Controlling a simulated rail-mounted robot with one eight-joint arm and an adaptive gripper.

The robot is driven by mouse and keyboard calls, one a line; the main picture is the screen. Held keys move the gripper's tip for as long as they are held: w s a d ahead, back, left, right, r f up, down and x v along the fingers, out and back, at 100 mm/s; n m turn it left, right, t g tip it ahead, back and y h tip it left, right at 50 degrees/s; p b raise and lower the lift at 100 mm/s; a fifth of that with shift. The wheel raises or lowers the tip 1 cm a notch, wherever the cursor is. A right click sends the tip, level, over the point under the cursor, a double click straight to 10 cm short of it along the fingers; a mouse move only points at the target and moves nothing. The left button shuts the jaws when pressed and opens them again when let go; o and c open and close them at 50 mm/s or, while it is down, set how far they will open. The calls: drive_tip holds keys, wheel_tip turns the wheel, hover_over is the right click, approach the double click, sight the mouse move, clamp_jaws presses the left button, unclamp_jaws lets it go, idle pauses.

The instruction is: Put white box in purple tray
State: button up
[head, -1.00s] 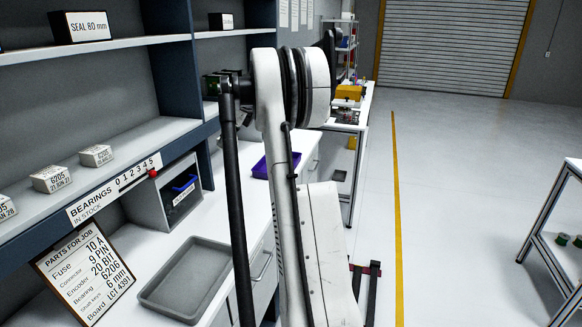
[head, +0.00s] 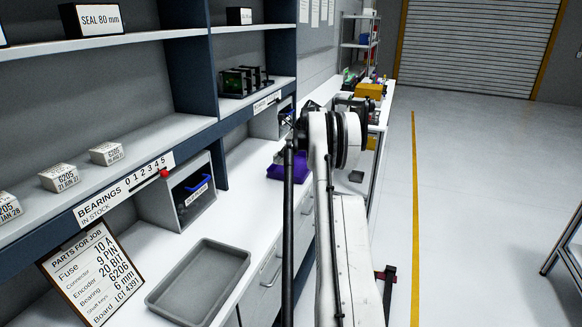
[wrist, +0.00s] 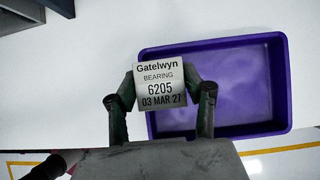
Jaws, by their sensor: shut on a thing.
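A white box (wrist: 160,87) labelled "Gatelwyn bearing 6205, 03 MAR 27" is held between the fingers of my gripper (wrist: 161,95) in the wrist view. The purple tray (wrist: 284,85) lies on the white bench behind and to the right of the box. The box overlaps the tray's left part in the picture and its height above it cannot be told. In the head view the purple tray (head: 274,172) is partly hidden by my arm. My gripper and the held box are hidden there.
Other white bearing boxes (head: 106,153) stand on the shelf at left. A grey tray (head: 172,305) and a parts list board (head: 92,275) are on the near bench. A blue bin (head: 197,182) sits in a grey holder under the shelf.

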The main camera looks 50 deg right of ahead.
hover_over(286, 172)
drive_tip(key=s, duration=0.2)
wheel_tip(286, 172, down, 3)
drive_tip(key=shift+s+d+r, duration=0.1)
drive_tip(key=shift+r, duration=0.05)
drive_tip(key=shift+f+p, duration=0.4)
drive_tip(key=shift+f, duration=1.55)
drive_tip(key=shift+f, duration=0.1)
drive_tip(key=shift+f, duration=0.1)
drive_tip(key=o, duration=1.2)
drive_tip(key=shift+r, duration=0.2)
